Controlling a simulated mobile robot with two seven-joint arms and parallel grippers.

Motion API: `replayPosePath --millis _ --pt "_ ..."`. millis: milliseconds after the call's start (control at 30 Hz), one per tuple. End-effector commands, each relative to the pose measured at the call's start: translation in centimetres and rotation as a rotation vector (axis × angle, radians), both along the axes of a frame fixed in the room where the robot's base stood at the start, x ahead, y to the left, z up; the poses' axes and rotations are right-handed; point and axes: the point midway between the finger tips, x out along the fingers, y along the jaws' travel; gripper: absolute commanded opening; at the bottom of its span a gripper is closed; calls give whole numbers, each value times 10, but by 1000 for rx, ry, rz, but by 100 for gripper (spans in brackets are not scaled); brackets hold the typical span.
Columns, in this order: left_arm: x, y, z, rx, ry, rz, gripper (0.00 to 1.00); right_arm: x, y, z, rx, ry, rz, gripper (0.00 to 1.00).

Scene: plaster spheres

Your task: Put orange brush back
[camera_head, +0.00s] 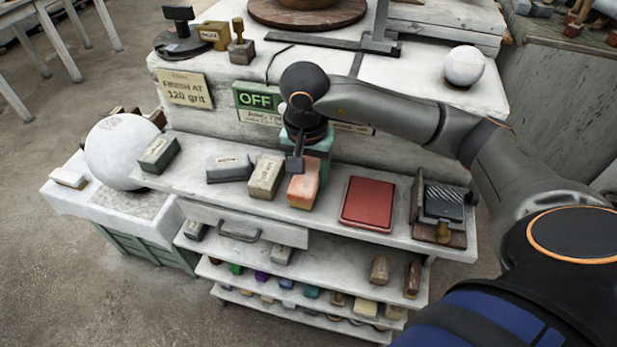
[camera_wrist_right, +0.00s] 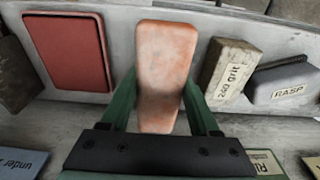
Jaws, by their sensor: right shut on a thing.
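The orange brush (camera_head: 304,186) is a worn, salmon-orange block at the shelf's front edge in the head view. In the right wrist view the orange brush (camera_wrist_right: 164,70) lies between the two green fingers of my right gripper (camera_wrist_right: 163,108). The right gripper (camera_head: 308,158) is shut on it from above; its fingertips are partly hidden in the head view. I cannot tell whether the brush touches the shelf (camera_head: 335,225) or hangs just above it. My left gripper is not in view.
A 240 grit block (camera_head: 265,177) and a rasp block (camera_head: 229,167) stand left of the brush. A red pad (camera_head: 368,203) lies to its right, then a dark rack (camera_head: 440,208). A white sphere (camera_head: 122,151) is at left.

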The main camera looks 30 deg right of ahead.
Motion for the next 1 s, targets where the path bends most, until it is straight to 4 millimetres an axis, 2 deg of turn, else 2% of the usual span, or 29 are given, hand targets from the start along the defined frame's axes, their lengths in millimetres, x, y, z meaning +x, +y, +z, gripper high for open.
replayPosePath --millis 167,567,600,833,1000 --pt "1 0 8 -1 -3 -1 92 -1 1 -17 0 2 2 0" --pt "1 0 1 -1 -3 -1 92 -1 1 -23 1 -1 2 0" --pt "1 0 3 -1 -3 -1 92 -1 1 -22 0 0 2 66" --pt "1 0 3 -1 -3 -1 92 -1 1 -21 1 1 2 92" --pt "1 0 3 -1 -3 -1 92 -1 1 -21 1 1 1 92"
